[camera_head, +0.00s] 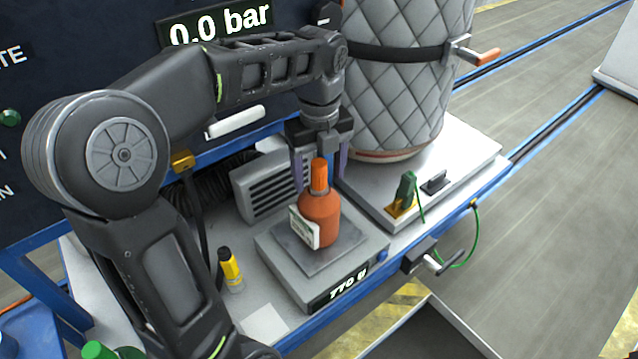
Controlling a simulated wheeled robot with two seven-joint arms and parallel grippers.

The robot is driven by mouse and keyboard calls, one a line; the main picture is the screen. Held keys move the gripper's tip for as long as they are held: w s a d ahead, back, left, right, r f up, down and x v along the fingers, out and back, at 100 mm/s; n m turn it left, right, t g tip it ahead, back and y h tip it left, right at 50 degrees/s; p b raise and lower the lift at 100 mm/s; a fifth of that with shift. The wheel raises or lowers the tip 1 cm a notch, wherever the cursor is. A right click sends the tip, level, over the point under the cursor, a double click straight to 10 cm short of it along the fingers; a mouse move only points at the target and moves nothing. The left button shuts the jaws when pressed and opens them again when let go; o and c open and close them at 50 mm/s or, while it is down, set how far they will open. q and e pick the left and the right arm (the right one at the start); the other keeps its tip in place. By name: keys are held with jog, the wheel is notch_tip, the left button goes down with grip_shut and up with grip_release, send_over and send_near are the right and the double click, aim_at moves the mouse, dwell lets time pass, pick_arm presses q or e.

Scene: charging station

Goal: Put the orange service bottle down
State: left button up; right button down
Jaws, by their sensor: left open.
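The orange service bottle (321,222) stands upright on the plate of a grey scale (279,262). It has an orange cap and a white label on its left side. The scale's display (346,286) reads about 770 g. My left gripper (320,170) is above and around the bottle's cap, its fingers spread to either side with a gap to the cap. The left arm reaches in from the left over the bench. My right gripper is not in view.
A quilted grey cylinder (399,85) with a black strap stands on a pale platform (470,150) behind right. A green clamp (406,190) sits on that platform. A grey vented box (262,190) is behind the scale.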

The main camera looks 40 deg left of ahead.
pick_arm(q)
notch_tip(320, 180, up, 7)
jog(key=p, duration=0.3)
jog(key=shift+r+p, duration=0.15)
jog(key=shift+p, duration=0.15)
jog(key=shift+r+p, duration=0.35)
jog(key=shift+f, duration=0.1)
